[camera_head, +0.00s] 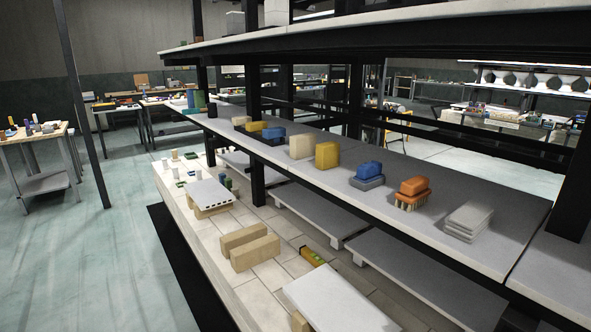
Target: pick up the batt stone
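Several small items stand in a row on the middle grey shelf of the kiln car (440,240). I cannot tell for sure which is the batt stone. Candidates are a light grey layered block (468,221) near the right end, a cream block (301,146) and a yellow block (327,156). Between the yellow and grey blocks are a blue block on a grey base (368,175) and an orange-topped brush with pale bristles (413,193). My gripper is not in view.
An upper shelf (330,42) hangs over the row. Black posts (256,130) stand along the car. Below are two tan bricks (249,246) and grey slabs (345,300). Open floor (85,260) lies to the left; tables stand behind.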

